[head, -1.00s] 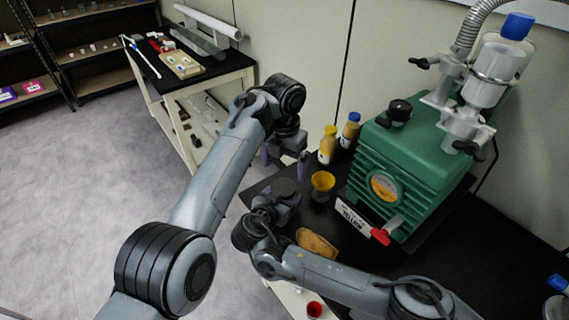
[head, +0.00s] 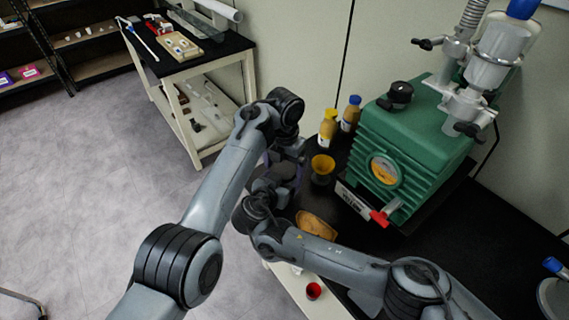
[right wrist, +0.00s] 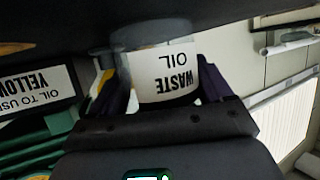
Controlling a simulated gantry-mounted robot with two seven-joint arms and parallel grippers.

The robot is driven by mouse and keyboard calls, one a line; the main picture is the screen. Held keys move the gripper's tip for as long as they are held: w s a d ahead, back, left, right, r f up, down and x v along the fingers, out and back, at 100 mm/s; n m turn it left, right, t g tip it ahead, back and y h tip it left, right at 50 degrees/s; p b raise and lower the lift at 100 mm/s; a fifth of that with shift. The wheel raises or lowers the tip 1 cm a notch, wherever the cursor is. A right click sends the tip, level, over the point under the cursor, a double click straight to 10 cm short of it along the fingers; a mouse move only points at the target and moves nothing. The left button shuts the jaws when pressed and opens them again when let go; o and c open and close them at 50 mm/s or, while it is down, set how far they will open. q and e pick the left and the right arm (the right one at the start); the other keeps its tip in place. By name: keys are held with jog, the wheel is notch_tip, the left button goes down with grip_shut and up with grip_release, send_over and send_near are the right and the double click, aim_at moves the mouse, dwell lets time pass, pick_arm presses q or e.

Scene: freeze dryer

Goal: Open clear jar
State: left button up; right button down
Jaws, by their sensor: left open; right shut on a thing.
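The clear jar (right wrist: 165,75) carries a white WASTE OIL label, upside down in the right wrist view. It is between the purple fingers of my right gripper (right wrist: 160,92), which is shut on it. In the head view my arms hide the jar. My left gripper (head: 283,165) is open, directly above and close to my right gripper (head: 276,188). I cannot tell whether its fingers touch the jar or its lid.
A green pump (head: 412,145) with a YELLOW sign (head: 353,200) stands at right. A yellow funnel (head: 322,165), yellow-capped bottle (head: 327,128) and blue-capped bottle (head: 350,113) stand behind my grippers. A brown item (head: 317,224) and red cup (head: 313,291) lie nearer.

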pick_arm(q)
jog(key=c, duration=1.2)
jog(key=shift+o, duration=0.2)
jog(key=n, duration=0.6)
jog(key=shift+n, duration=0.3)
jog(key=o, duration=1.1)
jog(key=shift+o, duration=0.2)
jog(key=shift+a+r, duration=0.1)
jog(key=shift+r, duration=0.05)
